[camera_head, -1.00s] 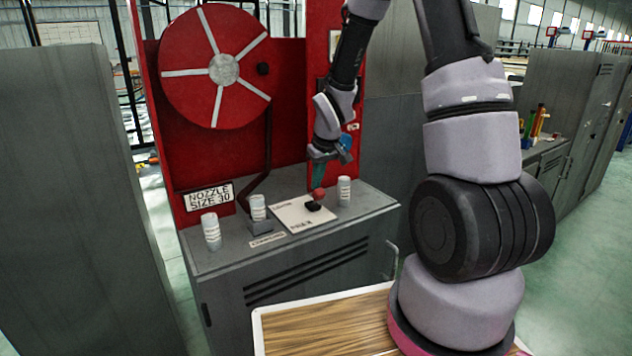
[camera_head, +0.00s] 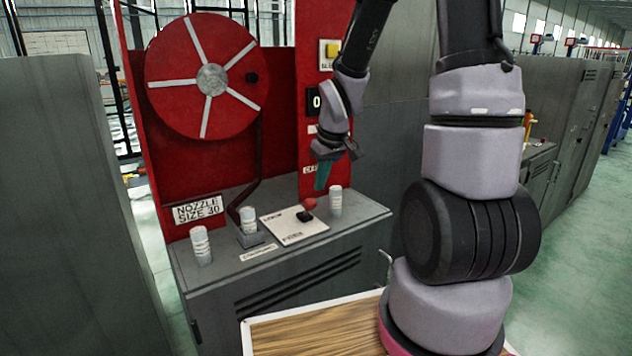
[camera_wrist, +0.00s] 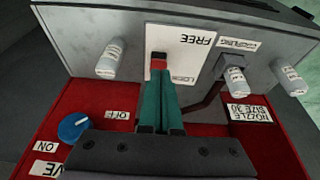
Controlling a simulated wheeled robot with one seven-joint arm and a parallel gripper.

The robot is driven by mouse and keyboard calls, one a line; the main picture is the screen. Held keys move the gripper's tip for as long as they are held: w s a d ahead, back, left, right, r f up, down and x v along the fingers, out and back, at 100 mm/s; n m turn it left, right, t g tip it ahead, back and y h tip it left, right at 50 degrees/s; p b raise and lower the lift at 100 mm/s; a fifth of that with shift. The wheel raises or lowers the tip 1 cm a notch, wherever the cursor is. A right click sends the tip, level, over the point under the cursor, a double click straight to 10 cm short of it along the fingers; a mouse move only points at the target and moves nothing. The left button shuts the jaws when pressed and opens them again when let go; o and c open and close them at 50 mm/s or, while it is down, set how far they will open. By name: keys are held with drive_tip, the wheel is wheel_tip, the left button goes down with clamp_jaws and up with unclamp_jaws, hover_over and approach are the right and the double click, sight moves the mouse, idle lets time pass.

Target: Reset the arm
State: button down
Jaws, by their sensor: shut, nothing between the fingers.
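My gripper (camera_head: 323,176) is at the end of my arm, above the grey cabinet top, in front of the red panel. Its teal fingers (camera_wrist: 161,97) are together and hold nothing. In the wrist view the fingertips overlap the red-knobbed lever (camera_wrist: 158,62) on the white plate marked FREE and LOCK (camera_wrist: 181,42). In the head view the red knob (camera_head: 310,203) shows below the fingers, with a visible gap.
White cylinders (camera_head: 201,246) stand on the cabinet (camera_head: 270,275). A red reel (camera_head: 170,85) is on the panel behind. A blue ON/OFF knob (camera_wrist: 73,127) is beside the gripper in the wrist view. A wood-topped surface (camera_head: 310,337) is under my arm's base.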

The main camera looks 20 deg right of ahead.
drive_tip(key=s+d+r+m+t, duration=0.1)
drive_tip(key=s+r+m, duration=0.3)
drive_tip(key=s+r, duration=0.4)
drive_tip(key=s+d+r+m+t+y, duration=0.1)
drive_tip(key=s+r, duration=0.7)
drive_tip(key=r, duration=0.8)
drive_tip(key=m+t, duration=0.1)
drive_tip(key=m, duration=0.1)
drive_tip(key=shift+m+t, duration=0.4)
